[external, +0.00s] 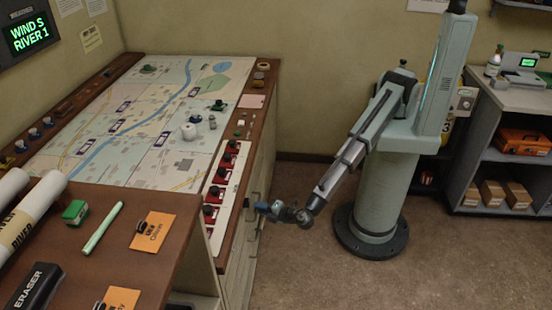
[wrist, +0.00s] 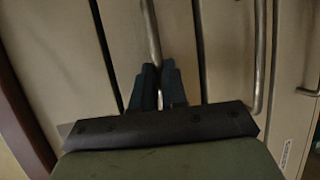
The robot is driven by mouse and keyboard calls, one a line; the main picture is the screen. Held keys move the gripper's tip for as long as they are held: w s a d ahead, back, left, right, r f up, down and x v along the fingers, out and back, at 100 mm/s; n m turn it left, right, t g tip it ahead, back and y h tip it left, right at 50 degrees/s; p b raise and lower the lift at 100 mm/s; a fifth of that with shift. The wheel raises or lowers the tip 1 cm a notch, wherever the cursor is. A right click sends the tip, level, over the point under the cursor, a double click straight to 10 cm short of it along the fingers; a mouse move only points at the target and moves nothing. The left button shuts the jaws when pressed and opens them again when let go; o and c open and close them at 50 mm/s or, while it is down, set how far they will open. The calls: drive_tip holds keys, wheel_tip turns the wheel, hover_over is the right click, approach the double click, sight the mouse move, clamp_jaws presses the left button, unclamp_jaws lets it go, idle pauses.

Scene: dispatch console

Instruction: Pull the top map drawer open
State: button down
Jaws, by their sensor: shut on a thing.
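The console's pale drawer fronts (external: 264,165) run down its right side below the wooden edge. In the wrist view the drawer fronts (wrist: 125,40) appear turned, as near-vertical panels with dark gaps between them. My gripper (external: 258,207) reaches the drawer side from the right, low beside the row of red switches. In the wrist view my gripper (wrist: 159,80) has its two dark fingers closed on a metal bar handle (wrist: 151,25), one on each side. The part of the handle between the fingers is hidden. I cannot tell whether this drawer stands out from its neighbours.
More bar handles (wrist: 260,55) lie to the right in the wrist view. A shelf unit (external: 490,150) stands at the far right. The floor (external: 300,265) in front of the drawers is clear.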

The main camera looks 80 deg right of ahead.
drive_tip(key=s, duration=3.3)
drive_tip(key=shift+s, duration=0.1)
drive_tip(key=c, duration=1.2)
unclamp_jaws()
drive_tip(key=v, duration=1.3)
drive_tip(key=shift+s+a+r, duration=0.1)
drive_tip(key=shift+s+a, duration=0.05)
drive_tip(key=shift+s, duration=0.2)
drive_tip(key=shift+w, duration=0.1)
